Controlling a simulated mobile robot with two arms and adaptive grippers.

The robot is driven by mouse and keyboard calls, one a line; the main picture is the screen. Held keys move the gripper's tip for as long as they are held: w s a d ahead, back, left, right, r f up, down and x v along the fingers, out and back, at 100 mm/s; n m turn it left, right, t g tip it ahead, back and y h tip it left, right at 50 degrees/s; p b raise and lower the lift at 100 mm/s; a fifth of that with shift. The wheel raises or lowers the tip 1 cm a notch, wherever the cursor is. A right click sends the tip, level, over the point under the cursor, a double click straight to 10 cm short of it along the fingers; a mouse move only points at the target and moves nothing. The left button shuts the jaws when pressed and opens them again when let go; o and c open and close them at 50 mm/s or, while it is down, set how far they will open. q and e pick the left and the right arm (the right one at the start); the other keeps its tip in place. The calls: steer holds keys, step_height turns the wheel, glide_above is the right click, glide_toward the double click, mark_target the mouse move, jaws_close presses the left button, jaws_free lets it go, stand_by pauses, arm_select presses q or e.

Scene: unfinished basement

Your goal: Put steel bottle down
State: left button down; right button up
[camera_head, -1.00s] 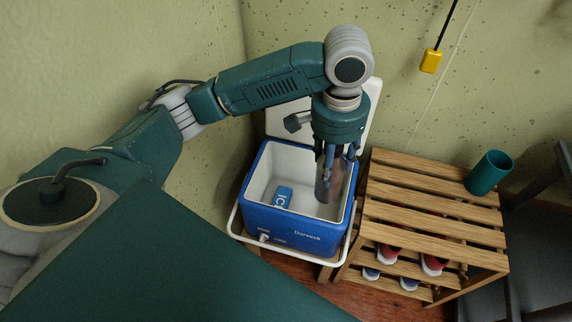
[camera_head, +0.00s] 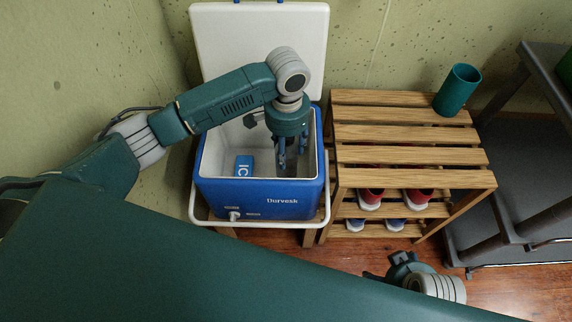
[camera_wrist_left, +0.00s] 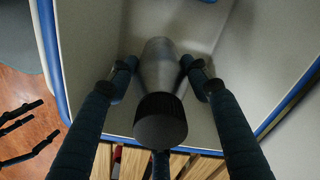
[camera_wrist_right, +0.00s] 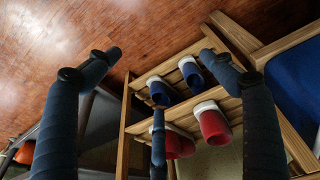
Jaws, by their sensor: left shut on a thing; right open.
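The steel bottle (camera_wrist_left: 160,66) is grey with a black cap (camera_wrist_left: 161,121); in the left wrist view its cap end faces the camera. My left gripper (camera_wrist_left: 158,64) is shut on it, with a finger on each side. In the head view the left gripper (camera_head: 290,155) points down into the right part of the open blue cooler (camera_head: 225,194), with the bottle (camera_head: 288,163) among its fingers, inside the walls. I cannot tell whether the bottle touches the cooler floor. My right gripper (camera_wrist_right: 160,56) is open and empty, low in front of the shelf.
A blue ice pack (camera_head: 244,166) lies in the cooler's left part. The white lid (camera_head: 262,40) stands open behind. A slatted wooden rack (camera_head: 400,133) is at the right, holding a teal cup (camera_head: 458,89) on top and red shoes (camera_head: 418,197) and blue shoes (camera_head: 394,225) below.

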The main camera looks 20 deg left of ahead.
mark_target(287, 163)
arm_select(q)
step_height(287, 163, down, 3)
step_height(287, 163, down, 3)
steer(key=shift+r+b, duration=0.1)
steer(key=shift+b, duration=0.65)
steer(key=shift+f, duration=0.35)
arm_select(e)
steer(key=v, duration=0.7)
steer(key=shift+w, duration=0.25)
arm_select(q)
steer(key=shift+f, duration=0.1)
arm_select(e)
steer(key=shift+d, duration=0.1)
arm_select(q)
steer(key=c, duration=0.8)
jaws_free()
steer(key=shift+f, duration=0.1)
steer(key=shift+c, duration=0.2)
arm_select(e)
steer(key=shift+f, duration=0.15)
